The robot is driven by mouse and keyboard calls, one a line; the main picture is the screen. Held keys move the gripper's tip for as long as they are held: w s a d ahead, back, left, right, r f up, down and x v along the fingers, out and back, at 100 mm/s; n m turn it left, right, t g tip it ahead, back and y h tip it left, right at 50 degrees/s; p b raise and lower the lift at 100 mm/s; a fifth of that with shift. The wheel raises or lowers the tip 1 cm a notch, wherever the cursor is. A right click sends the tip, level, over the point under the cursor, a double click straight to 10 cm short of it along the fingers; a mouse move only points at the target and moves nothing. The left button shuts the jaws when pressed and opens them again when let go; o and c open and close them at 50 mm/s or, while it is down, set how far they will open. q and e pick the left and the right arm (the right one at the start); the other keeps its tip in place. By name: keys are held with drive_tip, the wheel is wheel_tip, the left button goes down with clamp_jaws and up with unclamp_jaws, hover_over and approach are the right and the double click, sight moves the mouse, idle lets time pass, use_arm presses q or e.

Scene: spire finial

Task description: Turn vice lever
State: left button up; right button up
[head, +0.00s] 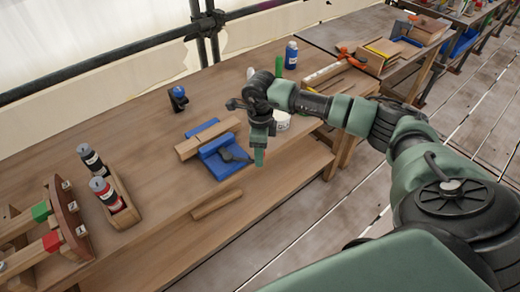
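A blue vice (224,170) sits at the front edge of the wooden workbench, near the middle of the head view. A wooden block (205,139) lies between its blue parts. A small dark part, perhaps the lever, shows on the front of the vice (232,155). My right gripper (259,155) points down just right of the vice, close to the dark part. I cannot tell whether it touches it, and its finger opening is hidden from this angle. My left gripper is not in view.
On the workbench (140,150) are a bottle rack (120,212) with two bottles, a wooden frame (68,215) at left, a small blue-topped tool (178,97), a white cup (281,121) behind my gripper and a blue bottle (291,55). A lower shelf (215,205) lies below the front edge.

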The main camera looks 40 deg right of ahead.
drive_tip(key=shift+f, duration=0.1)
drive_tip(key=shift+c, duration=0.3)
clamp_jaws()
drive_tip(key=shift+w, duration=0.1)
idle(1.0)
